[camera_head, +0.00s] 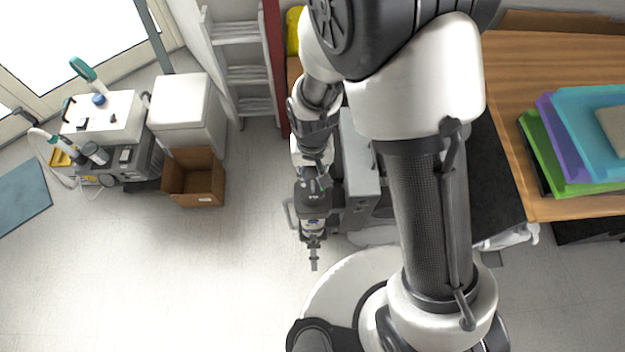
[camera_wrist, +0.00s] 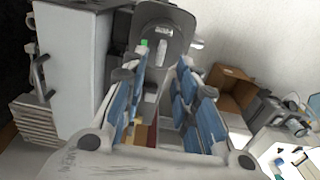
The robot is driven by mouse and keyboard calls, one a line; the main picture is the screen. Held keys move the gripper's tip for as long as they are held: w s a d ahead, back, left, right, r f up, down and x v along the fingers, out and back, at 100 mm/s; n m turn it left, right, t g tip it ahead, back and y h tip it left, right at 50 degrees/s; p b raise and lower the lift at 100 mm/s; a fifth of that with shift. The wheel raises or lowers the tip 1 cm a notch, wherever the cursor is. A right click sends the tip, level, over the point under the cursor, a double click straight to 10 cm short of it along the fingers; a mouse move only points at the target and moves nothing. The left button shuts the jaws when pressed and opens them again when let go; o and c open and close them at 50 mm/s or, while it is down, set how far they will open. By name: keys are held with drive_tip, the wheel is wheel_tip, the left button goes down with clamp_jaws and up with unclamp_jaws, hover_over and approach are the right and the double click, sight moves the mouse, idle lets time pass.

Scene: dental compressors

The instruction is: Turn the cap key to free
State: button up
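My gripper (camera_wrist: 162,72) shows its two blue-padded fingers spread apart, with a gap between them and nothing seen held. Beyond the fingertips in the wrist view is a dark grey rounded panel (camera_wrist: 178,40). It bears a small green spot (camera_wrist: 144,43) and a small pale upright piece (camera_wrist: 162,52), which may be the cap key; its setting is too small to read. In the head view my gripper (camera_head: 313,256) hangs beside a grey cabinet (camera_head: 358,165). The cap key cannot be made out there, and contact with it cannot be told.
A cardboard box (camera_head: 194,177), a white cabinet (camera_head: 184,110) and a dental cart (camera_head: 105,118) stand at left. A wooden table (camera_head: 510,85) with coloured trays (camera_head: 580,135) is at right. Open floor (camera_head: 200,280) lies at lower left.

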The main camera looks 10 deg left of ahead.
sight(312, 182)
wheel_tip(312, 182, down, 4)
drive_tip(key=shift+f+b, duration=0.1)
drive_tip(key=shift+b, duration=0.4)
drive_tip(key=shift+c, duration=0.4)
clamp_jaws()
